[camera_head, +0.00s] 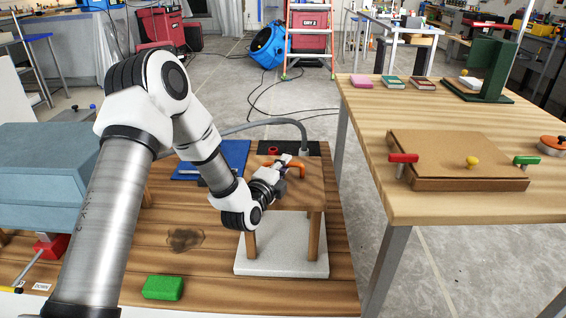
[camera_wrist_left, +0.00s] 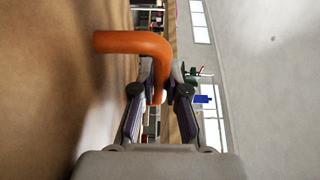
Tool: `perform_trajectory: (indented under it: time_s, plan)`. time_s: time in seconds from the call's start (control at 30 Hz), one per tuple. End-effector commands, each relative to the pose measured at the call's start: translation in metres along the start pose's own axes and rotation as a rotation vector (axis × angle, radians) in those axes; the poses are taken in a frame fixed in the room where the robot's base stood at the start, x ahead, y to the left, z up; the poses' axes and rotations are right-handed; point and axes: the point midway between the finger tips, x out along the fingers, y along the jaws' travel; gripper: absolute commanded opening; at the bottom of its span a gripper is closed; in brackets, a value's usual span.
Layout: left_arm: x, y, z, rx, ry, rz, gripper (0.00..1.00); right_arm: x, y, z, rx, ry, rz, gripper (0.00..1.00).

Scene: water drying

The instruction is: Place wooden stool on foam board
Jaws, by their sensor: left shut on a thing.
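The wooden stool (camera_head: 308,196) is upright, with an orange handle (camera_head: 299,169) on its seat. My left gripper (camera_head: 284,167) is shut on this handle, which also shows between the fingers in the left wrist view (camera_wrist_left: 135,43). The white foam board (camera_head: 282,265) lies on the wooden floor section directly below the stool. The two visible legs come down over the board within its outline. I cannot tell whether their feet touch it. The far legs are hidden. My right gripper is not in view.
A green block (camera_head: 163,288) and a dark wet patch (camera_head: 186,239) lie on the wooden floor (camera_head: 215,285). A blue mat (camera_head: 232,150) and a curved grey pipe (camera_head: 304,140) are behind the stool. A wooden table (camera_head: 450,210) stands close on the right, and a blue-grey box (camera_head: 45,160) at left.

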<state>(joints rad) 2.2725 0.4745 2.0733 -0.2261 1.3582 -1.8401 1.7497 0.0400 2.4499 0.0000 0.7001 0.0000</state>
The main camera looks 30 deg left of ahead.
Motion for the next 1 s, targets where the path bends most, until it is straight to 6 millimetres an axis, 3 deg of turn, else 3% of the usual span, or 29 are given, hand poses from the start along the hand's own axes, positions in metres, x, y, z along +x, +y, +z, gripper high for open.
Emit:
perform_trajectory:
  time_s: [0.13,0.2,0.23,0.63,1.0]
  plan:
    - [0.001,-0.002,0.0,0.001,0.0,-0.007,0.0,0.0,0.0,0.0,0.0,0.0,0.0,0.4]
    - [0.0,0.001,0.0,0.0,0.0,0.0,0.3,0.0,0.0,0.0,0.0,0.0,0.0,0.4]
    - [0.0,0.001,0.0,0.0,0.0,0.0,0.38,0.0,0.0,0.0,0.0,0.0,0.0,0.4]
    - [-0.007,-0.001,0.0,0.0,0.0,0.002,0.38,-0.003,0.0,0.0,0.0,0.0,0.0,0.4]
    - [-0.095,-0.002,0.001,-0.004,-0.001,0.005,0.38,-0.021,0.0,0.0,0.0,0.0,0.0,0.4]
